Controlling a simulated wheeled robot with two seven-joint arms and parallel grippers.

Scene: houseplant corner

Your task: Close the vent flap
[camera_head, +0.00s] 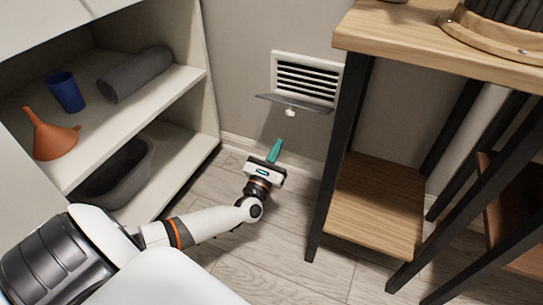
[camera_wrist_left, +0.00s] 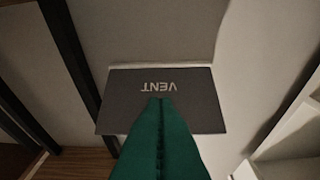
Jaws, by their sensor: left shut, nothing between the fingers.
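The white wall vent (camera_head: 306,79) has dark slats and sits low on the wall. Its grey flap (camera_head: 294,103) hangs open, sticking out from the vent's lower edge, with a small white knob (camera_head: 290,113) at its front. In the left wrist view the flap (camera_wrist_left: 195,95) shows its dark face with the word VENT upside down. My left gripper (camera_head: 275,148), with teal fingers, is below the flap in the head view, fingers pointing up toward it. Its fingers (camera_wrist_left: 160,102) are shut and empty and overlap the flap in the wrist view; whether they touch is unclear. My right gripper is out of view.
A wooden-topped table (camera_head: 430,45) with black legs stands close on the right. A white shelf unit (camera_head: 190,85) on the left holds an orange funnel (camera_head: 50,138), a blue cup (camera_head: 66,92), a grey roll (camera_head: 135,74) and a dark bin (camera_head: 118,175). The floor (camera_head: 270,240) between is clear.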

